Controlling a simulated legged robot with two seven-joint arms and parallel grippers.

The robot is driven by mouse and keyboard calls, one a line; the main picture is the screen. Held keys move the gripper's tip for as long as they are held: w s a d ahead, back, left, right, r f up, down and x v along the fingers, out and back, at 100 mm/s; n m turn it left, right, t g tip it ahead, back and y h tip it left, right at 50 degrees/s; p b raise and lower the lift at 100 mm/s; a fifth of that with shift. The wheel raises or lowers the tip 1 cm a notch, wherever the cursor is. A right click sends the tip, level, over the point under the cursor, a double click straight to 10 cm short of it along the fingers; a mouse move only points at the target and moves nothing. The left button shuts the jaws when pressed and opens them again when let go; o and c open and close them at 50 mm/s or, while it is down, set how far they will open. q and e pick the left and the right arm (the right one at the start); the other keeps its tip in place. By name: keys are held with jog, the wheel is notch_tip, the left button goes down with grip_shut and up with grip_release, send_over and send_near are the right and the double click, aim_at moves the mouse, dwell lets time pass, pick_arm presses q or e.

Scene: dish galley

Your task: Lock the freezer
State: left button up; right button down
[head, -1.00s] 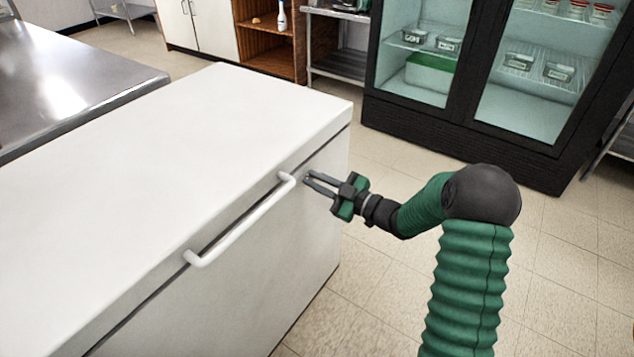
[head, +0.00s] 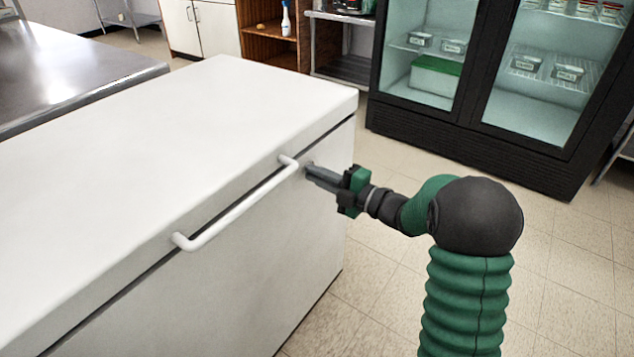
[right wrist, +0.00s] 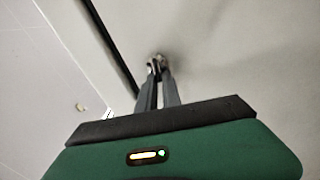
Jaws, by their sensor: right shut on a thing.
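The white chest freezer (head: 200,120) has its lid down, with a white bar handle (head: 238,208) along its front. My right gripper (head: 309,170) is at the freezer's front, just right of the handle's far end and below the lid seam. In the right wrist view the fingers (right wrist: 156,66) are closed on a small metallic lock piece (right wrist: 157,59) on the freezer's front. The fingertips hide most of this piece, so its turn position cannot be told. My left gripper is in neither view.
A black glass-door fridge (head: 480,80) with containers stands at the back right. A steel table (head: 70,70) is at the left. A wooden shelf (head: 268,35) with a spray bottle stands at the back. Tiled floor (head: 390,290) is open right of the freezer.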

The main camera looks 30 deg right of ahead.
jog(key=shift+d+f+n+b, duration=0.1)
jog(key=shift+f+n+b, duration=0.15)
jog(key=shift+n+b, duration=0.6)
jog(key=c, duration=1.5)
grip_release()
jog(key=shift+w+d+f, duration=0.1)
jog(key=p+v, duration=0.5)
jog(key=v, duration=1.2)
